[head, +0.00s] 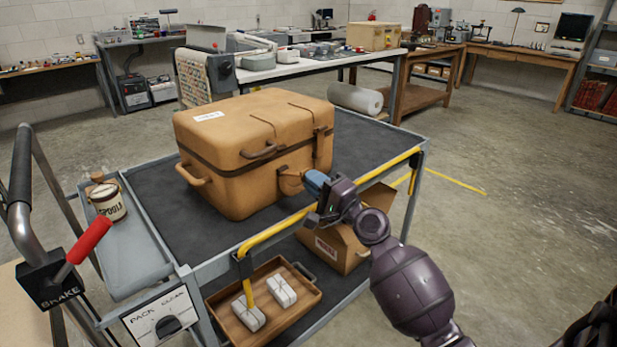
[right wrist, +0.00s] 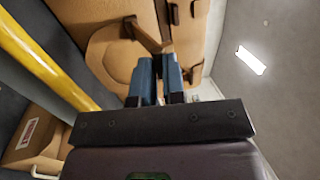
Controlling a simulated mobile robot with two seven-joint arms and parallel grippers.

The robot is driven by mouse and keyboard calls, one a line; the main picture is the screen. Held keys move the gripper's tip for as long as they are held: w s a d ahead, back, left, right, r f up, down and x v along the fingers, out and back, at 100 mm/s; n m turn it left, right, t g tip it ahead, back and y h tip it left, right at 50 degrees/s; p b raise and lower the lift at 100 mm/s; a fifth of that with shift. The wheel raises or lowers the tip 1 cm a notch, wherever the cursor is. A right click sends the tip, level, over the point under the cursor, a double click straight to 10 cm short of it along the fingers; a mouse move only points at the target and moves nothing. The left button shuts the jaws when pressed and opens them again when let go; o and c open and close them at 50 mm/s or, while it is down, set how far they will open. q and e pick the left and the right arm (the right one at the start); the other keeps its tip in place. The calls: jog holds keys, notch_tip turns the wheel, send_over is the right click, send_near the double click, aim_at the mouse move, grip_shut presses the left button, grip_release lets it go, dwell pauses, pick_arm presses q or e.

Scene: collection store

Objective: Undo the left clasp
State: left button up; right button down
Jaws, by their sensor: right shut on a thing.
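A tan case (head: 225,165) with a dark band around its seam stands closed on the cart's dark top in the head view. My right gripper (head: 308,182) is at the case's front, low, near a rounded tan plate (head: 289,182). In the right wrist view its blue fingers (right wrist: 160,78) are shut on a tan lever (right wrist: 149,36), which I take to be the left clasp; the fingers hide the lever's end. Another clasp (head: 323,132) is farther right on the front. My left gripper is not in view.
A yellow rail (head: 275,230) runs along the cart's near edge, close to the right gripper. An open carton (head: 345,243) and a wooden tray (head: 268,310) are below.

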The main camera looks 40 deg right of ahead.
aim_at(313, 206)
jog(key=shift+f, duration=0.85)
jog(key=shift+w+f+b, duration=0.1)
jog(key=shift+f+b, duration=0.4)
jog(key=shift+a+f, duration=0.15)
jog(key=shift+f, duration=0.2)
jog(key=c, duration=1.5)
grip_release()
jog(key=shift+w+f, duration=0.1)
jog(key=shift+o, duration=0.2)
